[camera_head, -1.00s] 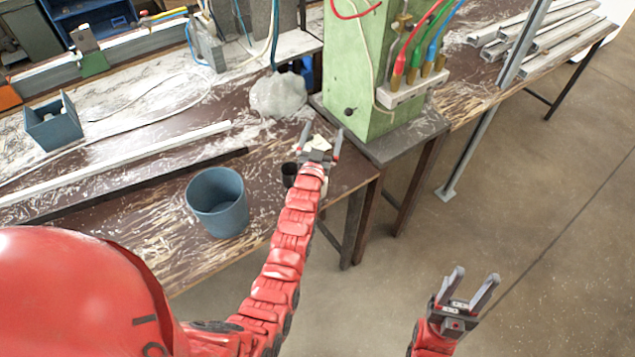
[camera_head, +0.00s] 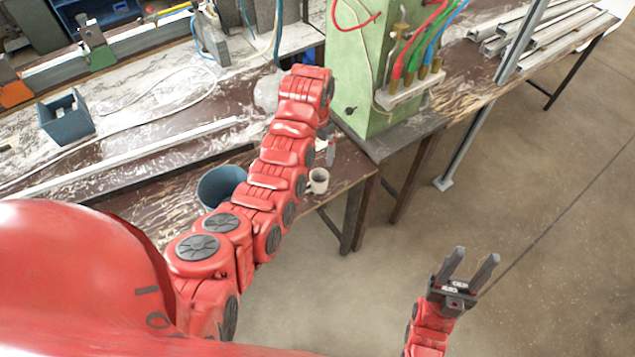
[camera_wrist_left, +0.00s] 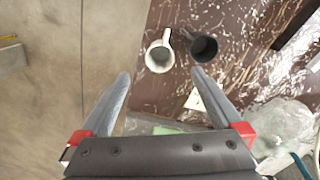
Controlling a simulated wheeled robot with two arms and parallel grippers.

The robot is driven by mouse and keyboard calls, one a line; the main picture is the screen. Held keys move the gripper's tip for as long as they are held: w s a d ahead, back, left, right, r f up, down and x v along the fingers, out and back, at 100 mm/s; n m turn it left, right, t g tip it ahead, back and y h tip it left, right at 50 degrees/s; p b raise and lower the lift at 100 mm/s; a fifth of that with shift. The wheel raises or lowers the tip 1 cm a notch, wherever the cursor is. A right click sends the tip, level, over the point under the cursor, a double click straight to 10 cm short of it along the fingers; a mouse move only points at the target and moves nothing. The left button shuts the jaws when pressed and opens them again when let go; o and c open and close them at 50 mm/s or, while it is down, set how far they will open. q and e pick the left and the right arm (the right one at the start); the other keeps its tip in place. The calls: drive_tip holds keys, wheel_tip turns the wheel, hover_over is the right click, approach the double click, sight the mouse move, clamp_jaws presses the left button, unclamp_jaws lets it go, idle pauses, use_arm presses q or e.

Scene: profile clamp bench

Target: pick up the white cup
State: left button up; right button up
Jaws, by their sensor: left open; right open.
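The white cup (camera_head: 318,181) stands on the dark bench near its front right corner, just right of my left arm in the head view. In the left wrist view the white cup (camera_wrist_left: 159,58) is upright with its handle at the top, beyond the fingertips. My left gripper (camera_wrist_left: 160,74) is open and empty, with the cup lined up between its fingers but apart from them. In the head view my left arm mostly hides that gripper. My right gripper (camera_head: 474,257) is open and empty over the floor, far from the cup.
A dark cup (camera_wrist_left: 203,47) stands beside the white one, and a small white flat piece (camera_wrist_left: 196,99) lies near the right finger. A blue bucket (camera_head: 219,186) stands left of my arm. A green machine (camera_head: 370,75) rises behind. The bench edge drops to open floor.

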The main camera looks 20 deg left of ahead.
use_arm(q)
drive_tip(key=b, duration=0.8)
approach(318, 178)
drive_tip(key=s, duration=0.1)
drive_tip(key=s+f, duration=0.1)
drive_tip(key=s, duration=0.1)
drive_tip(key=shift+s+d+f, duration=0.15)
drive_tip(key=shift+d+f, duration=0.1)
drive_tip(key=shift+f, duration=0.05)
drive_tip(key=shift+f+p, duration=0.35)
drive_tip(key=shift+f, duration=0.55)
drive_tip(key=shift+d+f+p, duration=0.1)
drive_tip(key=shift+f+p, duration=0.45)
drive_tip(key=shift+p, duration=0.25)
drive_tip(key=shift+w+d+f+p, duration=0.1)
drive_tip(key=shift+w+f+p, duration=0.2)
drive_tip(key=shift+f+p, duration=0.35)
drive_tip(key=shift+f, duration=1.45)
drive_tip(key=c, duration=1.5)
drive_tip(key=shift+c, duration=0.2)
drive_tip(key=shift+w+r, duration=0.1)
drive_tip(key=shift+r, duration=0.15)
